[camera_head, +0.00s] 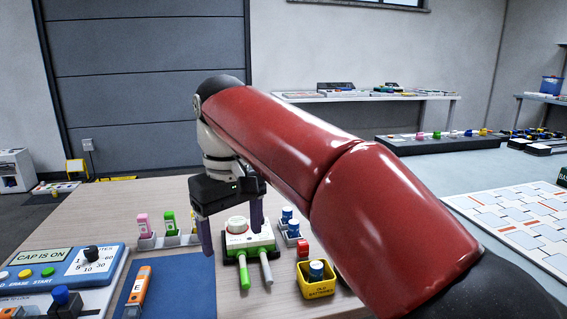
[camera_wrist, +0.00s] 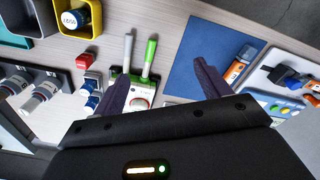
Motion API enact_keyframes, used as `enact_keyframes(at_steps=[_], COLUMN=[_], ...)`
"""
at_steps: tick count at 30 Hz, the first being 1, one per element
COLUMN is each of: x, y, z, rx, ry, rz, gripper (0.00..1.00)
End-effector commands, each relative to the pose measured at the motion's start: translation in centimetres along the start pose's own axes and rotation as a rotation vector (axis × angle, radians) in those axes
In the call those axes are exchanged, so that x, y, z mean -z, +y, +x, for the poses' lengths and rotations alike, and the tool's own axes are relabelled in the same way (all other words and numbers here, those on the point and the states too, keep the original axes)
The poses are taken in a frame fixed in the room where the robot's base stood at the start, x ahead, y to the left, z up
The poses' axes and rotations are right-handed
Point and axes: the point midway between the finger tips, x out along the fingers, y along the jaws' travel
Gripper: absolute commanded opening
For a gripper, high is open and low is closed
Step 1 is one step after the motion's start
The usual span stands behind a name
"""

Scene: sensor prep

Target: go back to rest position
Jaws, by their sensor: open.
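My gripper (camera_head: 232,232) is open, its two dark purple fingers pointing down over the wooden table. In the head view the fingers flank a white and green device (camera_head: 249,241) with a round white top and a green and a grey handle at its front. I cannot tell whether the fingers touch it.
A yellow bin (camera_head: 317,288) holds a blue-topped item, with a red block (camera_head: 303,248) behind it. Blue-capped vials (camera_head: 290,222) stand right of the device. Pink and green items (camera_head: 144,224) stand behind left. A blue mat (camera_head: 190,283) and control panel (camera_head: 92,262) lie left.

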Motion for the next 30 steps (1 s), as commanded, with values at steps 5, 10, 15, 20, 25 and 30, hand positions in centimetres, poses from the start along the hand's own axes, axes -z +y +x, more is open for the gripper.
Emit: enact_keyframes(at_steps=[5,10,15,20,25,30], x=[-2.2,-5.2,-9.9,-17.0,-23.2,-26.4], y=[1.6,3.4,5.7,7.8,8.5,8.4], z=[0.2,1.0,2.7,6.3,11.1,14.3], rx=[-0.019,-0.043,-0.075,-0.115,-0.15,-0.168], ry=[0.037,0.085,0.157,0.261,0.364,0.424], rz=[0.061,0.141,0.261,0.434,0.594,0.68], gripper=[0.75,0.75,0.75,0.75,0.75,0.75])
